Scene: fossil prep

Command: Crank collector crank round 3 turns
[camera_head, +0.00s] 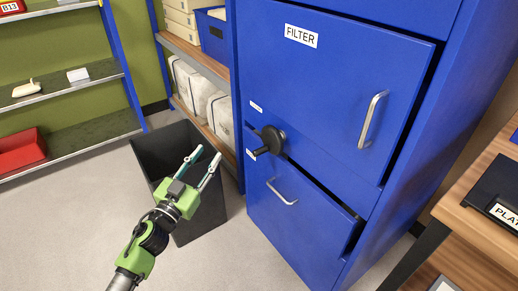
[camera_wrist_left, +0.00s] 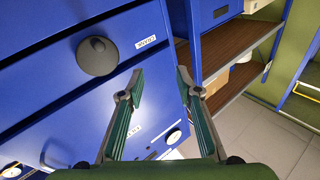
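The collector crank (camera_head: 271,139) is a dark knob and arm on the front of the blue collector cabinet (camera_head: 325,110), beside small white labels. In the left wrist view the crank (camera_wrist_left: 97,57) is a dark round shape, left of the fingers. My left gripper (camera_head: 204,157) is open and empty, in front of the cabinet and to the left of the crank, apart from it. Its two spread fingers (camera_wrist_left: 160,76) also show in the left wrist view with nothing between them. My right gripper is not in view.
A dark open bin (camera_head: 160,150) stands on the floor behind my left gripper. Shelves with white wrapped blocks (camera_head: 194,88) stand left of the cabinet. The cabinet has a FILTER door with a handle (camera_head: 373,119) and a lower drawer handle (camera_head: 281,193). A wooden bench (camera_head: 470,225) is at right.

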